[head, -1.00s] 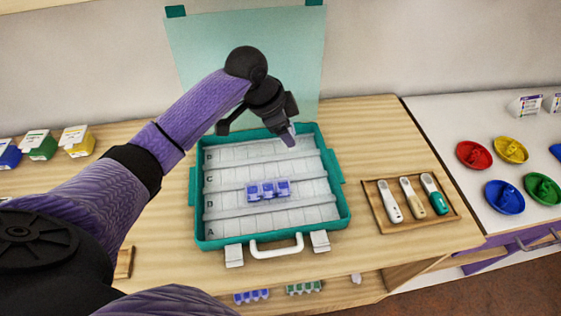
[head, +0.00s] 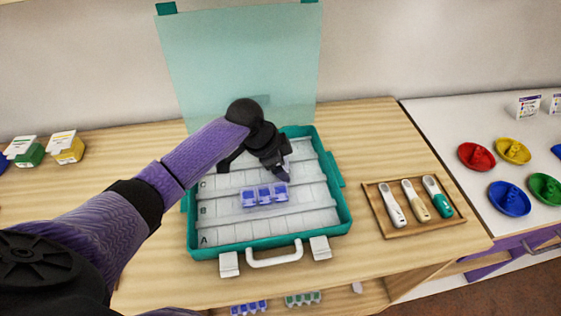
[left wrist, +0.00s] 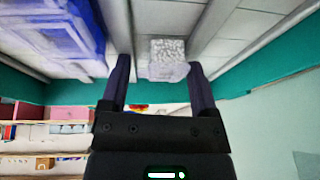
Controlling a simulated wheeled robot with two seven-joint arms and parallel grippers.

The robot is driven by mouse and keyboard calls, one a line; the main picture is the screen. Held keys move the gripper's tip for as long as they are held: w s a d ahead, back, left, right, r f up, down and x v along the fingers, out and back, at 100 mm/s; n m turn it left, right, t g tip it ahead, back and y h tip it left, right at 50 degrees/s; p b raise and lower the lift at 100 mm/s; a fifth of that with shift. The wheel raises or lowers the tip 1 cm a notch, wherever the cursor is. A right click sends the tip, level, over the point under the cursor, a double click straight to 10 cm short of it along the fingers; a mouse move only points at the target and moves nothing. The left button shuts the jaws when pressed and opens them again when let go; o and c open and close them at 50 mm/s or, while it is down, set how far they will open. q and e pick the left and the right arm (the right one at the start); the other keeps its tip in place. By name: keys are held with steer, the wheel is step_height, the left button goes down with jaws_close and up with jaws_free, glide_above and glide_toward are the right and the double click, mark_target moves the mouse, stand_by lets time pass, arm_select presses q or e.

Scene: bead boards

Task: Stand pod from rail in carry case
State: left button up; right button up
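The open carry case (head: 345,212) has a teal rim, a raised clear teal lid and pale lettered rows. A group of blue pods (head: 265,195) sits in a middle row; it shows large in the left wrist view (left wrist: 50,35). My left gripper (head: 256,170) is low over the back rows, behind the blue pods. In the left wrist view, its open fingers (left wrist: 161,92) are on either side of a small clear pod with white grains (left wrist: 168,60), with gaps on both sides. That pod cannot be made out in the head view. My right gripper is not in view.
A wooden tray (head: 452,219) with several handled tools stands right of the case. Red (head: 477,157), yellow, blue and green dishes lie on the white table. Small boxes (head: 66,147) stand at the left. Blue and green pods (head: 303,299) lie on the shelf below.

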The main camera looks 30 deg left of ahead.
arm_select(q)
steer(key=p+v, duration=0.4)
steer(key=v, duration=0.8)
steer(key=shift+r, duration=0.1)
